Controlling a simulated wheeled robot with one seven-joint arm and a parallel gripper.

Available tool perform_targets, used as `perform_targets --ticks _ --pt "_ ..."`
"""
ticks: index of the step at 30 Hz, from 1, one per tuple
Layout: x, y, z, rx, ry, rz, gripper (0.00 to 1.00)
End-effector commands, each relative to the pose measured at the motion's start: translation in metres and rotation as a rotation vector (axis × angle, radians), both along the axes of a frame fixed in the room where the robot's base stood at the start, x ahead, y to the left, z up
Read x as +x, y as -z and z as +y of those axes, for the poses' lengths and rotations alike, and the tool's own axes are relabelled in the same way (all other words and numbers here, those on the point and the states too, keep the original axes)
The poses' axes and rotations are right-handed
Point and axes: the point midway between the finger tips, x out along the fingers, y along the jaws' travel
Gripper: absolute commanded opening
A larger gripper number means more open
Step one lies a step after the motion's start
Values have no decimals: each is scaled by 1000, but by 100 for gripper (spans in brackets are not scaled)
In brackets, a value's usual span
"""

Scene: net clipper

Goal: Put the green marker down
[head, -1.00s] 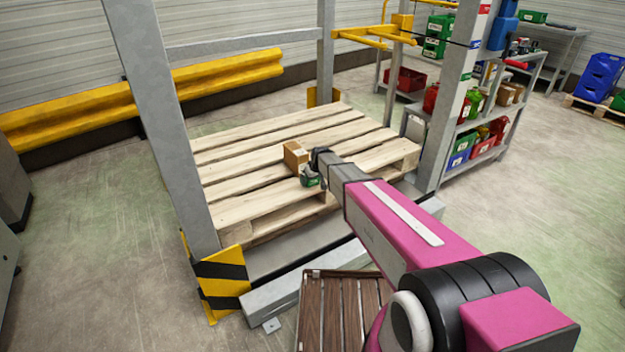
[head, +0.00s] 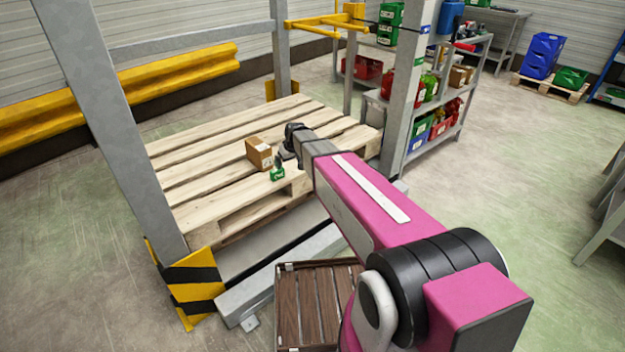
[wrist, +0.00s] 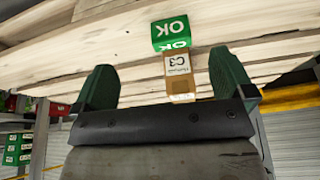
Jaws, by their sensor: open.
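The green marker (head: 277,174) is a small green block with white OK lettering, standing on the wooden pallet (head: 215,165) near its front edge. It also shows in the wrist view (wrist: 171,33), at the top, beyond my fingertips. My gripper (head: 288,150) is just behind and to the right of the marker in the head view. In the wrist view my gripper (wrist: 165,66) has its two dark green fingers wide apart, with nothing held between them. A brown cardboard box (head: 259,153) sits beside the marker, its C3 label readable in the wrist view (wrist: 179,66).
Grey rack posts (head: 112,120) stand around the pallet, with a yellow-black guard (head: 188,286) at the front left foot. A shelf with coloured bins (head: 437,120) is at the right. Bare pallet boards lie left of the box.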

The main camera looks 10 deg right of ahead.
Motion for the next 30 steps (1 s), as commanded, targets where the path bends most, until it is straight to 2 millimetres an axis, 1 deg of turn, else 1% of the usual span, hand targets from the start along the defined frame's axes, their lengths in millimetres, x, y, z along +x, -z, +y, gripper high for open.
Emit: perform_targets --ticks 1,2,3,5,6,8,9,12,13,15,18,30 --pt "-34 -1 -24 -7 44 30 100" --pt "-51 -1 -37 -13 73 51 100" --pt "-75 0 -56 -21 117 80 100" --pt "-112 0 -82 -33 186 126 100" --pt "-136 0 -99 -42 232 157 100" --pt "-169 -1 -121 -56 300 199 100" --pt "-190 -2 -133 -64 341 224 100" --pt "-233 -4 -157 -84 430 277 100" --pt "-243 -5 -163 -88 451 288 100" --pt "-260 -6 -171 -97 489 310 100" --pt "-270 -7 -178 -105 517 326 100" --pt "-270 -6 -179 -106 522 329 100"
